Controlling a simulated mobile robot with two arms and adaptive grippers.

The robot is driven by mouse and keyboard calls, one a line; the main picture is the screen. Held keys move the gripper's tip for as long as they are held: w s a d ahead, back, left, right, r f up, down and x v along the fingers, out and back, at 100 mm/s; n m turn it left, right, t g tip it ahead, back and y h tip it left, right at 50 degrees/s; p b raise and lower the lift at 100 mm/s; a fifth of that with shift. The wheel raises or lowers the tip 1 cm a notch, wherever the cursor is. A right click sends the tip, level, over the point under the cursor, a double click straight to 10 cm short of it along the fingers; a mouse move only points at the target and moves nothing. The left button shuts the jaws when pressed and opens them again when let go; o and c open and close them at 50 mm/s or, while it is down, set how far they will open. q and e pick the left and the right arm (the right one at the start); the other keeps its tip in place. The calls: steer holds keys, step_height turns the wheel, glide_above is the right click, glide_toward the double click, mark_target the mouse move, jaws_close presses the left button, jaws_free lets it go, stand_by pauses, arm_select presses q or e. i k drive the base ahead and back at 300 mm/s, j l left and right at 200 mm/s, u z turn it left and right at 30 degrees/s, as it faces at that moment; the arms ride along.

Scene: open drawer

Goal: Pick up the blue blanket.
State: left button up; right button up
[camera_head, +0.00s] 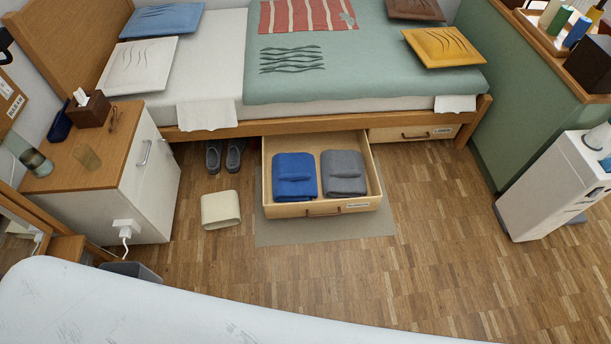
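The blue blanket (294,177) lies folded in the left part of an open wooden drawer (322,208) under the bed. A grey folded blanket (343,174) lies right beside it in the same drawer. The drawer is pulled out over a grey mat on the floor. The blue blanket's top is fully visible and nothing covers it. Neither of my grippers shows in the head view.
A cream folded item (220,210) lies on the floor left of the drawer, with grey shoes (235,155) behind it. A white-fronted nightstand (150,185) stands left. A white appliance (545,190) stands right. Floor right of the drawer is clear.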

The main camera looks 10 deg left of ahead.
mark_target(294, 174)
steer(key=i+j, duration=0.1)
steer(key=i, duration=0.4)
steer(key=i+j+u, duration=0.1)
steer(key=i, duration=0.4)
